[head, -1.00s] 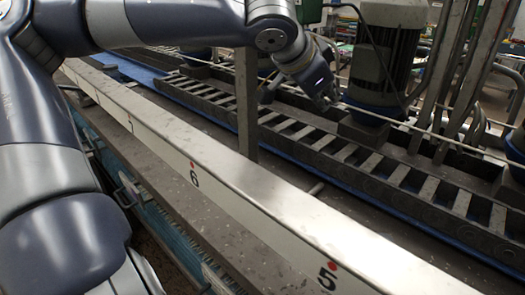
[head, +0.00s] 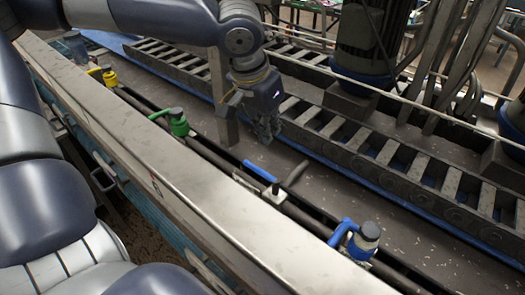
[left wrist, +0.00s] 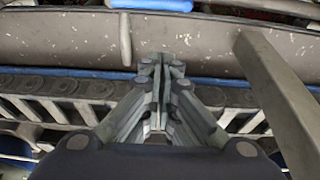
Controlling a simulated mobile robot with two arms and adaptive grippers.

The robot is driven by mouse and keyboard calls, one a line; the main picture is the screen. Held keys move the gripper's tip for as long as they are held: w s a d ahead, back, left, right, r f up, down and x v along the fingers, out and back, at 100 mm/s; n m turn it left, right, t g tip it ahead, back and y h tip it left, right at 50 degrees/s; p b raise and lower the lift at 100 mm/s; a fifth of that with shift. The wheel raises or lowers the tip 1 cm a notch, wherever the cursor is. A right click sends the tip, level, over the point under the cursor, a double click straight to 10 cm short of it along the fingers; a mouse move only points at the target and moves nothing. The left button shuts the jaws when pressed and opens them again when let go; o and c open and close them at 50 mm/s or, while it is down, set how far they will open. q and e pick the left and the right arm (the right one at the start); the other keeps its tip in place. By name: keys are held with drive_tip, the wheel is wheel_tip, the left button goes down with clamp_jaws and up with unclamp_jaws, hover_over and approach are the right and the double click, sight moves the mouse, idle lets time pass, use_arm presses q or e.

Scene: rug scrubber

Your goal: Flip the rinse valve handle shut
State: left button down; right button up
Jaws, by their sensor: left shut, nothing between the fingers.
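A straight blue lever handle (head: 260,171) sits on a small valve on the dark pipe behind the pale beam. My right gripper is not in view.
The long pale beam (head: 175,180) runs in front of the pipe. Along the pipe are a green valve (head: 178,123), a yellow valve (head: 109,77) and a blue-capped valve (head: 366,240). A grey post (head: 221,100) stands left of my gripper. A slatted conveyor (head: 370,150) lies behind.

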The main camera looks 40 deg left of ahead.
use_arm(q)
drive_tip(key=p+x, duration=0.1)
drive_tip(key=x, duration=0.5)
drive_tip(key=shift+f, duration=0.2)
drive_tip(key=shift+n+y, duration=0.3)
drive_tip(key=shift+n, duration=0.4)
drive_tip(key=s, duration=0.1)
drive_tip(key=s+p, duration=0.1)
drive_tip(key=s, duration=0.2)
drive_tip(key=shift+a, duration=0.25)
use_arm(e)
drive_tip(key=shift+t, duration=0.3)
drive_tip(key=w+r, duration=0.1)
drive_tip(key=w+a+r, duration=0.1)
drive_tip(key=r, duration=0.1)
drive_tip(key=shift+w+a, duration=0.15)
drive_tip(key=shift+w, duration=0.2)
use_arm(q)
drive_tip(key=shift+f, duration=0.1)
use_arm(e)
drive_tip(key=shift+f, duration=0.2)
